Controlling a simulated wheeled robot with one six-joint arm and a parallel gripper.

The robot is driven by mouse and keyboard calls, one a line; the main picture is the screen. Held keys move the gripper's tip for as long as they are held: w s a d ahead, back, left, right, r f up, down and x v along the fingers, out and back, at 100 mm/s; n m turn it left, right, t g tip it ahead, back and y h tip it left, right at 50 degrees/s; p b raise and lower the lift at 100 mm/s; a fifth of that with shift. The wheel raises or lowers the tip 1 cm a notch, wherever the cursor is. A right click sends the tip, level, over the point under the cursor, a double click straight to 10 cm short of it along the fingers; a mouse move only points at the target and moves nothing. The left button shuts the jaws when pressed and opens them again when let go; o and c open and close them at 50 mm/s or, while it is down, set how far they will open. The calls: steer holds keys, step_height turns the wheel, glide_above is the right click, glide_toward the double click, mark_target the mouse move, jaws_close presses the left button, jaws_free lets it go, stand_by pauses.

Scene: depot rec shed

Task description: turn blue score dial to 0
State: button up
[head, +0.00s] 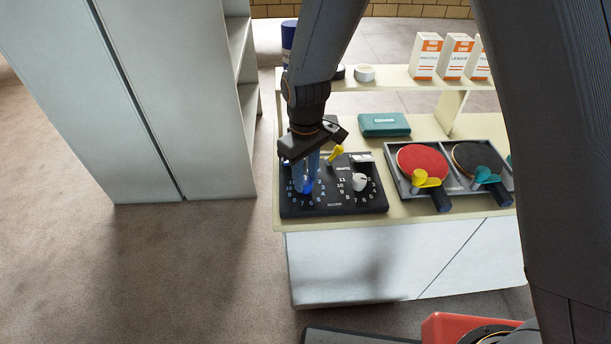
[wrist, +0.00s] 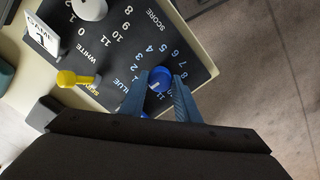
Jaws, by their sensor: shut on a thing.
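The black score board (head: 335,204) lies on the cream counter. Its blue dial (wrist: 160,79) sits in a ring of printed numbers marked BLUE. My gripper (wrist: 160,96) points down at the board, its two blue fingers shut on the blue dial, one on each side. In the head view my gripper (head: 306,182) covers most of the blue dial. A short pale mark shows on the dial's face in the wrist view, but I cannot tell which number it points at. The white dial (head: 359,182) stands to the right, apart from my gripper.
A yellow lever (head: 336,152) and a small GAME card (wrist: 42,38) stand on the board close to my gripper. A grey tray (head: 464,185) with red and black paddles is to the right. A teal case (head: 385,125) lies behind. A tall grey cabinet (head: 170,90) stands left.

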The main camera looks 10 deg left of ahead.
mark_target(305, 180)
steer(key=shift+w+n, duration=0.1)
steer(key=shift+n, duration=0.5)
steer(key=o, duration=1)
steer(key=shift+o, duration=0.2)
steer(key=shift+r+b, duration=0.95)
steer(key=shift+r, duration=3)
steer(key=s+d+m, duration=0.3)
steer(key=d+m, duration=0.1)
steer(key=d, duration=0.5)
steer(key=s+d+r+m, duration=0.1)
steer(key=s+d+m, duration=0.2)
steer(key=d, duration=0.7)
steer(key=s+d+r+m+t, duration=0.1)
steer(key=s+d+m, duration=0.2)
steer(key=d, duration=0.6)
steer(key=shift+s+d+m, duration=0.15)
steer(key=shift+d+m, duration=0.15)
steer(key=shift+m, duration=0.7)
